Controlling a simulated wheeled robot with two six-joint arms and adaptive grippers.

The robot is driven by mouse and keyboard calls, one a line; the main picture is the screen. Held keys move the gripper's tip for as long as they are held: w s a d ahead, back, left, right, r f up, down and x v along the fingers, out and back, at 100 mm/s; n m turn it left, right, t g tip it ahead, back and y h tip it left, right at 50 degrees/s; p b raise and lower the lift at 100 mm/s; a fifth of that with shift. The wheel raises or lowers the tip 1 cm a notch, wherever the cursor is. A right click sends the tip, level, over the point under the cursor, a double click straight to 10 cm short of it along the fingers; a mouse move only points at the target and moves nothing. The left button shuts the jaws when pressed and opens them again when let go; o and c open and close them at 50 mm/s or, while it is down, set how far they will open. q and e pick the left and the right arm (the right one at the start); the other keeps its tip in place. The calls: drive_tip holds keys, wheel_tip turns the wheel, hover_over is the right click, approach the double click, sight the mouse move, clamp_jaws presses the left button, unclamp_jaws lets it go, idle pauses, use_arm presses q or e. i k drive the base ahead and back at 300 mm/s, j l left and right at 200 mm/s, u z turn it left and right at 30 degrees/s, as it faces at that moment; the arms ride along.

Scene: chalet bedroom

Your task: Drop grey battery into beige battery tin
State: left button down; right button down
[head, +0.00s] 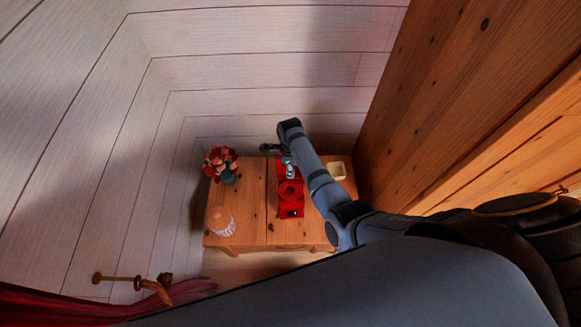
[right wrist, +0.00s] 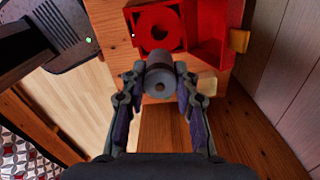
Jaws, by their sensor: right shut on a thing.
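The grey battery (right wrist: 160,84) is a short grey cylinder in the right wrist view. My right gripper (right wrist: 161,70) is shut on it, with a finger on either side, and holds it beside a red holder (right wrist: 143,46). The beige battery tin (head: 337,170) stands at the back right of the wooden table in the head view, just right of my right arm. In the right wrist view the tin (right wrist: 208,83) is a pale patch, partly hidden by the right-hand finger. My left gripper is not in view.
The red holder (head: 290,210) has a round well and square compartments. A potted red flower (head: 221,164) and a white, pleated object (head: 222,222) stand on the left of the wooden table (head: 250,205). A tall wooden wardrobe (head: 430,110) rises on the right.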

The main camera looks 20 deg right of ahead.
sight(339, 174)
drive_tip(key=z, duration=1.15)
drive_tip(key=u, duration=0.25)
drive_tip(key=l+u, duration=0.3)
drive_tip(key=u, duration=0.15)
drive_tip(key=i+l+u, duration=0.1)
drive_tip(key=l+u, duration=0.35)
drive_tip(key=l, duration=0.5)
drive_tip(key=k, duration=0.05)
